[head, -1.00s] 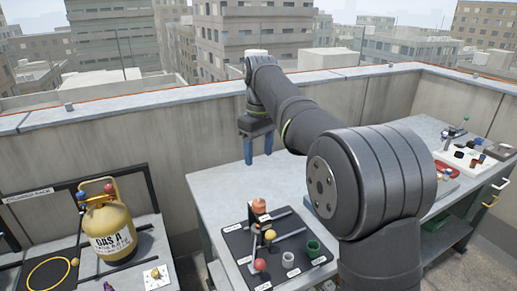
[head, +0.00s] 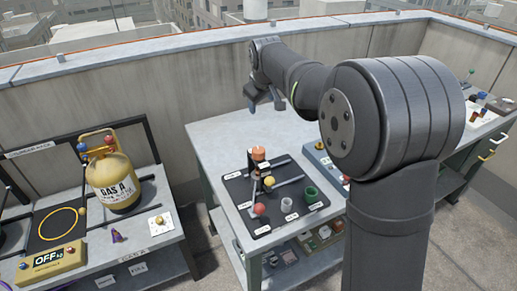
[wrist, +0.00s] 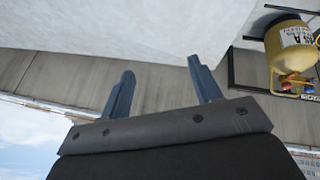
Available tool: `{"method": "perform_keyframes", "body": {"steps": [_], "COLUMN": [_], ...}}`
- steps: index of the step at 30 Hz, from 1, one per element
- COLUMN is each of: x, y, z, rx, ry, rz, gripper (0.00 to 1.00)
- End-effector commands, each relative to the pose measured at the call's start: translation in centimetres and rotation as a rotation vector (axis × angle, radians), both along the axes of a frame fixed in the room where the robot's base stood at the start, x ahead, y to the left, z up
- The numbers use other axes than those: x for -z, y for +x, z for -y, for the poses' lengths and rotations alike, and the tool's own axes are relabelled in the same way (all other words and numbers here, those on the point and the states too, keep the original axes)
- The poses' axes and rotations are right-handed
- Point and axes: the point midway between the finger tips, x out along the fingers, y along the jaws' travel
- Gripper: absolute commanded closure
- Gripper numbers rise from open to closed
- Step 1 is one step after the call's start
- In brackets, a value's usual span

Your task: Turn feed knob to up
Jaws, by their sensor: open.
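I cannot pick out a knob labelled feed in these views. A grey-blue panel (head: 322,160) on the bench, partly hidden behind my arm, shows small fittings too small to read. My gripper (head: 265,101) is open and empty, raised near the back edge of the bench, with its blue fingers angled downward. In the wrist view its two fingers (wrist: 163,88) stand apart with nothing between them. Beyond them are the pale bench top and the concrete wall.
A black mat (head: 238,190) holds coloured caps and small cups at the bench's front. A yellow gas cylinder (head: 115,180) stands on the left bench beside a yellow box reading OFF (head: 50,262). More items lie at far right, partly behind my arm. The bench's back left is clear.

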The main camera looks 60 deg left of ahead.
Motion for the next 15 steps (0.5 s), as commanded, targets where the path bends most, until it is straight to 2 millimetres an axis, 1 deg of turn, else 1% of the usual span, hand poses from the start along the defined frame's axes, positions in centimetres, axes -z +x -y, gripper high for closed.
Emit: {"method": "perform_keyframes", "body": {"steps": [1,3,9,12,15], "x": [0.5,0.9,1.7,1.8,2.0], "y": [0.4,0.8,1.5,1.5,1.3], "z": [-0.3,-0.9,-1.9,-1.9,-1.4], "rx": [0.004,0.008,0.001,-0.010,-0.025], "ry": [0.050,0.133,0.367,0.483,0.594], "rz": [0.014,0.034,0.078,0.091,0.093], "gripper": [0.42,0.42,0.42,0.42,0.42]}}
